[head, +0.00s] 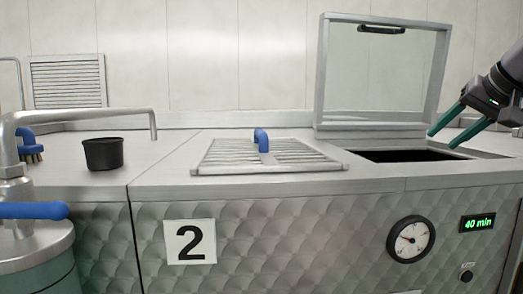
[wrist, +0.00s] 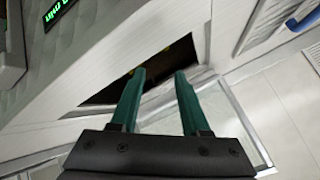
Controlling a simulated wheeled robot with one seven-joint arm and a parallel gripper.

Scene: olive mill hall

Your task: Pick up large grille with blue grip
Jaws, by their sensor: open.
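The large grille (head: 220,158) lies flat on the steel top of the machine in the head view. Its blue grip (head: 262,140) stands up near the middle of its far half. In the wrist view a part of the grille (wrist: 260,22) and its blue grip (wrist: 306,18) show at the upper right corner. My gripper (head: 445,138) is at the right, above the dark opening (head: 405,156). Its green fingers are apart and empty, and it is well to the right of the grille. The wrist view shows the fingers (wrist: 158,78) spread over the opening.
A framed glass lid (head: 380,75) stands raised behind the opening. A black pot (head: 103,154) and a blue brush (head: 30,146) stand at the left, near a metal tap pipe (head: 75,112). A gauge (head: 410,239) and a display (head: 477,223) are on the front panel.

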